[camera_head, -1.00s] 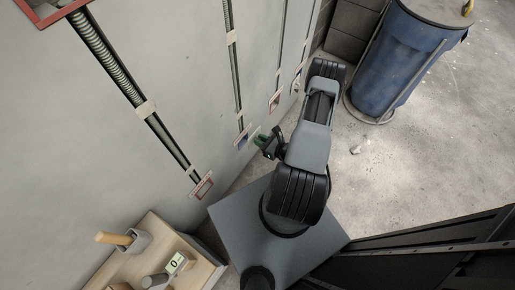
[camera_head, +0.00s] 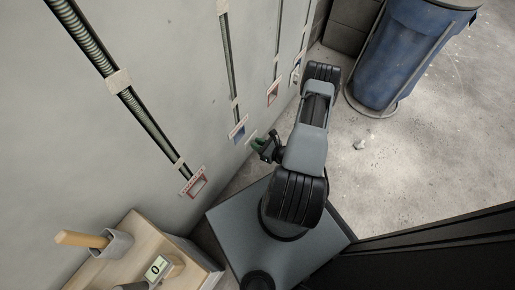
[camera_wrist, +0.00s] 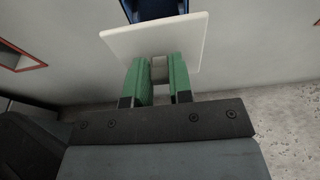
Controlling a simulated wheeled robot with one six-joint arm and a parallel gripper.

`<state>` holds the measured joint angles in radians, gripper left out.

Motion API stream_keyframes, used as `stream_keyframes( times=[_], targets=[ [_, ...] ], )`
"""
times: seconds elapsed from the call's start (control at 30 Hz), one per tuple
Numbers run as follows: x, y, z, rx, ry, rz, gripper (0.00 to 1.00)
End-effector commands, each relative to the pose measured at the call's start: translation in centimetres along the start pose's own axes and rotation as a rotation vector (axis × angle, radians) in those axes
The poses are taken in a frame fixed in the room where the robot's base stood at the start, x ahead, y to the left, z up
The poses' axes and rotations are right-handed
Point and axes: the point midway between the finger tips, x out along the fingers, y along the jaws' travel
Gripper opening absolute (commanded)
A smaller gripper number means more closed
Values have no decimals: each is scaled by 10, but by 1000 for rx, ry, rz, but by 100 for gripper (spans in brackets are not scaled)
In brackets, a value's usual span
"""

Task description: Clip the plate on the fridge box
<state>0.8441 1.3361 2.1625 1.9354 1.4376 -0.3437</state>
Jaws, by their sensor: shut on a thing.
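A white square plate (camera_wrist: 152,40) is in my gripper (camera_wrist: 158,75), with the green fingers shut on it. A blue box (camera_wrist: 152,9) shows just beyond the plate's far edge; the plate covers part of it. In the head view my gripper (camera_head: 262,147) is low beside the wall, near a blue-framed box (camera_head: 238,130). Other wall boxes are a red one (camera_head: 194,181) nearer, another red one (camera_head: 272,94) and a farther blue one (camera_head: 295,72). The labels are too small to read, so I cannot tell which is the fridge box. Whether plate and blue box touch is unclear.
Conduits (camera_head: 135,108) run down the wall to the boxes. A wooden bench (camera_head: 135,245) with a handled tool (camera_head: 82,239) and a small display (camera_head: 158,267) stands at lower left. A blue bin (camera_head: 402,55) stands at upper right. The floor (camera_head: 400,165) between is mostly clear.

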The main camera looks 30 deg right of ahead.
Motion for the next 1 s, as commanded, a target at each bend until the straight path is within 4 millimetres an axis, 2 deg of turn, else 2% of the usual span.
stream_keyframes(
  times=[0.13, 0.63, 1.0],
  targets=[
    [4, 0, -5, -1, 0, 2, 0],
    [34, 0, 3, -3, 1, 1, 0],
    [40, 0, 5, -1, 1, 0, 0]
  ],
)
